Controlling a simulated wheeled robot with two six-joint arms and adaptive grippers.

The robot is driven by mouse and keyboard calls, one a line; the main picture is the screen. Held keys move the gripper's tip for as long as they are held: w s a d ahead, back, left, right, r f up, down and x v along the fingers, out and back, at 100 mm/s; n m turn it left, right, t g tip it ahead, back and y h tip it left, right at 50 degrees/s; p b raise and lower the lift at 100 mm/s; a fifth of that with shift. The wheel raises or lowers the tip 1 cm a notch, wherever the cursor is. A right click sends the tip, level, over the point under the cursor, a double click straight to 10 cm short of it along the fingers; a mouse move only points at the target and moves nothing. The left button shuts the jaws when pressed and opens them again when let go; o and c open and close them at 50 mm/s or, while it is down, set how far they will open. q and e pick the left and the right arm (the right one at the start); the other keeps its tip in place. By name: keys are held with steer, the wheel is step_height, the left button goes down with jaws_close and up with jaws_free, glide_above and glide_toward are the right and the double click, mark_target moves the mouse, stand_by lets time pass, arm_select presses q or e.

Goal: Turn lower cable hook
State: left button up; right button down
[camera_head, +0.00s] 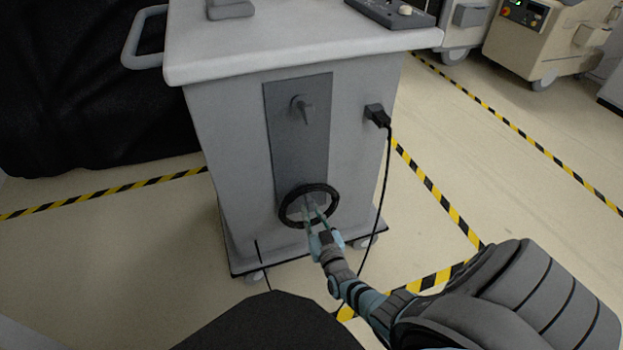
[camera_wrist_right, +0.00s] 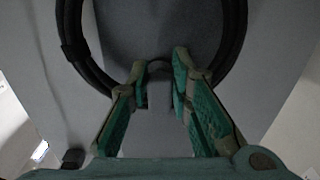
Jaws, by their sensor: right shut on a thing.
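The lower cable hook (camera_wrist_right: 159,88) shows as a small grey piece between my right fingertips in the right wrist view. My right gripper (camera_head: 314,211) reaches the lower part of the cart's dark panel (camera_head: 296,150) and is shut on this hook. A coiled black cable (camera_head: 284,205) hangs around the hook, and its ring surrounds the fingertips; it also shows in the right wrist view (camera_wrist_right: 236,40). The upper cable hook (camera_head: 303,108) sits bare on the same panel, with its tip pointing down. The fingers hide much of the lower hook. My left gripper is not in view.
The grey cart (camera_head: 225,130) stands on castors. A black plug (camera_head: 377,116) sits in its right side, with a cord hanging to the floor. A black cover (camera_head: 80,120) is at the left. Floor beside the cart is clear, with striped tape (camera_head: 440,200).

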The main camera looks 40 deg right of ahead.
steer(key=c, duration=1.4)
jaws_free()
steer(key=shift+c, duration=0.2)
steer(key=v, duration=1.2)
